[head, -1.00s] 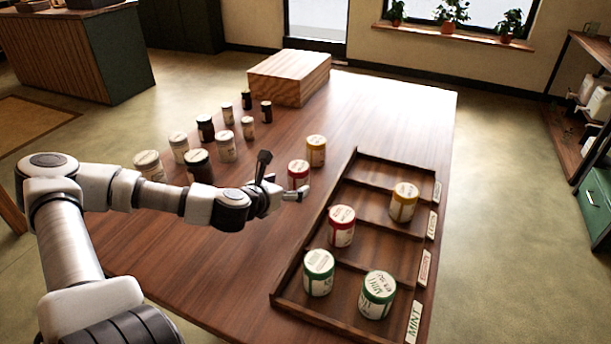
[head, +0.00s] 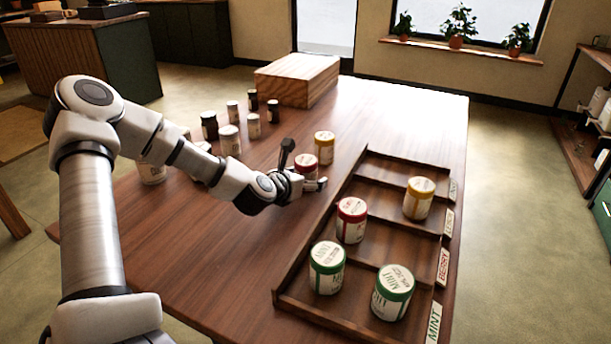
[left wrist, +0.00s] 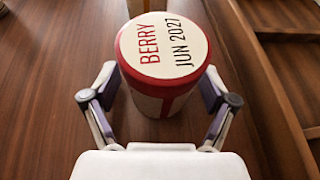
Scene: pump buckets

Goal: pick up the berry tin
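The berry tin (head: 308,160) is white with a red rim and stands upright on the table, left of the tray. In the left wrist view the berry tin (left wrist: 163,48) has a lid reading "BERRY JUN 2027". My left gripper (head: 303,168) is at the tin with its fingers spread. In the left wrist view the left gripper (left wrist: 158,88) has one finger on each side of the tin; firm contact does not show. Another red-rimmed tin (head: 351,220) stands in the tray. My right gripper is not in view.
The wooden tray (head: 294,262) has labelled compartments; two green mint tins (head: 327,268) and a yellow-lidded tin (head: 418,198) stand in it. Another yellow-lidded tin (head: 324,147) stands just behind the berry tin. Several jars (head: 230,140) and a wooden box (head: 297,81) are farther back.

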